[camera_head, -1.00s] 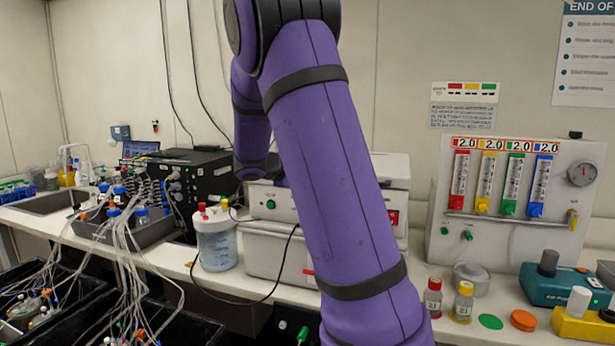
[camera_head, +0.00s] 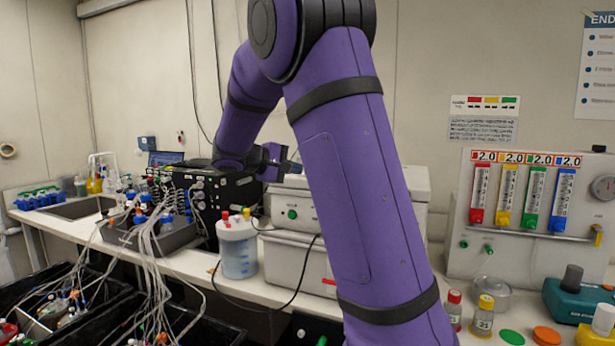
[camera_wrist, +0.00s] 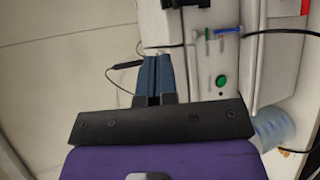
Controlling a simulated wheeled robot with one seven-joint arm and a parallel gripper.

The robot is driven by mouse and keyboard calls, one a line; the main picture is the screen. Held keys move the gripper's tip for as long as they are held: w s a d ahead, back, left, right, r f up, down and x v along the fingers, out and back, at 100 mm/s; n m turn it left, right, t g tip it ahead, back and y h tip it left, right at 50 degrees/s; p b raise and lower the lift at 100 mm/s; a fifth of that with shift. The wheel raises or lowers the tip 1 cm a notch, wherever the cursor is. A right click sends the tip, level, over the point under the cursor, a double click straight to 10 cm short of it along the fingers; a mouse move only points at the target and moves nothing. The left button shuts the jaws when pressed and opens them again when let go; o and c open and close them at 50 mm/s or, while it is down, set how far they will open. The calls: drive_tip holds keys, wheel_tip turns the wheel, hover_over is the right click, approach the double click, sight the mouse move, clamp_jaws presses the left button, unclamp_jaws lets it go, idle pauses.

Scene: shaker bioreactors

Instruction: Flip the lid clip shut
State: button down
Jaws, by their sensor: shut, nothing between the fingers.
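A white and grey lidded box (camera_head: 290,212) with a green button stands on the bench, partly hidden by my arm. In the wrist view the box (camera_wrist: 205,85) lies along the right, with small blue, red and green parts and a dark piece (camera_wrist: 180,3) on its top. I cannot tell which part is the lid clip, nor its position. My gripper (camera_head: 293,166) is above the box's top left part. In the wrist view its two blue fingers (camera_wrist: 155,68) are together, with nothing between them. Its tips look close to the box's top edge; contact is unclear.
A black instrument (camera_head: 205,190) with tubing stands left of the box. A flowmeter panel (camera_head: 480,252) and small vials are at the right. The wall is behind.

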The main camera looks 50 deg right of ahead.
drive_tip(key=shift+v, duration=0.8)
drive_tip(key=shift+r, duration=0.1)
drive_tip(key=s+a+f+t+y, duration=0.3)
drive_tip(key=s+a+y, duration=0.4)
drive_tip(key=s+a, duration=0.5)
drive_tip(key=s+a+f+t+y, duration=0.2)
drive_tip(key=s+a+t+y, duration=0.3)
drive_tip(key=s+a, duration=0.7)
drive_tip(key=shift+s+f+t+y, duration=0.3)
drive_tip(key=shift+s+f+y, duration=0.1)
drive_tip(key=shift+s+y, duration=0.9)
drive_tip(key=shift+s+d, duration=0.1)
drive_tip(key=shift+s, duration=0.05)
